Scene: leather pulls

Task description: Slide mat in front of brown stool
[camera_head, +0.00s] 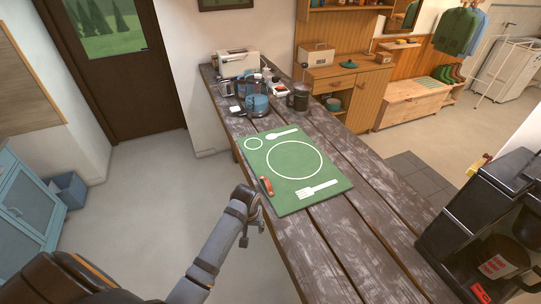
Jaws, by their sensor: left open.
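A green mat (294,160) lies flat on the long wooden table (345,245). It has a white plate circle, fork and spoon printed on it. A reddish-brown leather pull (267,186) sits at its left edge, near the front corner. A brown stool (62,281) stands at the bottom left, partly cut off by the frame and partly behind my arm. My left gripper (253,232) is open and empty, by the table's left edge, just below and left of the pull. It does not appear to touch the pull or mat. My right gripper is out of view.
A black coffee machine (485,225) stands on the table at the right. A blue kettle (257,104), a dark mug (299,97) and a toaster (238,63) stand beyond the mat. The tabletop between the mat and the near end is clear.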

